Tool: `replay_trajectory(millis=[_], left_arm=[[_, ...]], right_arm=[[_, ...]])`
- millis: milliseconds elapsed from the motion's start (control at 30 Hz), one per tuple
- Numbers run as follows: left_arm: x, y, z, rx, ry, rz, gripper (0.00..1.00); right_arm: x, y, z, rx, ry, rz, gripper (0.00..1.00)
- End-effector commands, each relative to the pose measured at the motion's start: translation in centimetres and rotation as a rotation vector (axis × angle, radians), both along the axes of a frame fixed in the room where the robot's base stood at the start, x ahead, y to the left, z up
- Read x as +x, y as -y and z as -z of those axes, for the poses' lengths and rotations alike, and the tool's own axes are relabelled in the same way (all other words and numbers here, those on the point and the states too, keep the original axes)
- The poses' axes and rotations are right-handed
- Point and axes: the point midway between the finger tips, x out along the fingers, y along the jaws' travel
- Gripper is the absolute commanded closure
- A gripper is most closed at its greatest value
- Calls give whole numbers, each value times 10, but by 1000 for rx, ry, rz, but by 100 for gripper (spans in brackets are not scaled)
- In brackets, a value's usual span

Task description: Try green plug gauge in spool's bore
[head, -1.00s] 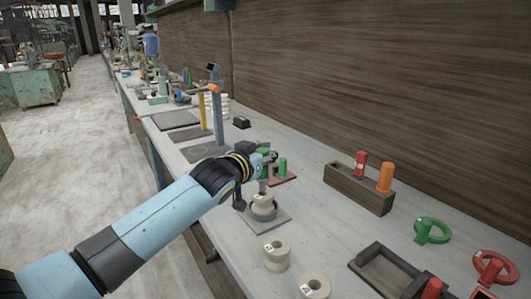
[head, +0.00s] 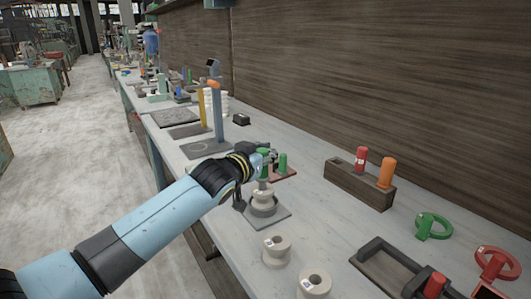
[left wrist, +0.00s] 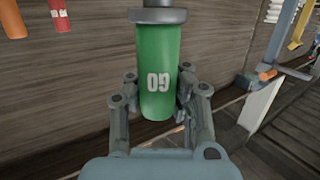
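My left gripper (head: 264,160) is shut on the green plug gauge, whose green handle (left wrist: 158,75) marked GO sits between the fingers in the left wrist view. A grey collar (left wrist: 158,15) and shaft extend from the handle, away from the palm. In the head view the gauge is just above a pale spool (head: 263,199), which stands upright in a dark ring holder (head: 264,210) on a grey plate. The gripper partly hides the gauge, and I cannot tell whether its tip is in the bore. My right gripper is not in view.
Another green-handled piece (head: 283,163) stands close behind on a reddish base (head: 283,174). Two loose spools (head: 276,252) (head: 314,285) stand in front. A wooden box (head: 358,187) with red and orange handles, a dark tray (head: 388,270) and ring gauges (head: 432,226) lie to the right.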

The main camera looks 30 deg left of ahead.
Motion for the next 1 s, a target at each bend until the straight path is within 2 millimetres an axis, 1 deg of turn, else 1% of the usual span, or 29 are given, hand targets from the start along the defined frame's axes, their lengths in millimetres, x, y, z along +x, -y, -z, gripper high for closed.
replay_trajectory(millis=[1000], left_arm=[[0,0,21,0,1,0,100]], right_arm=[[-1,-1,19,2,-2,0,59]])
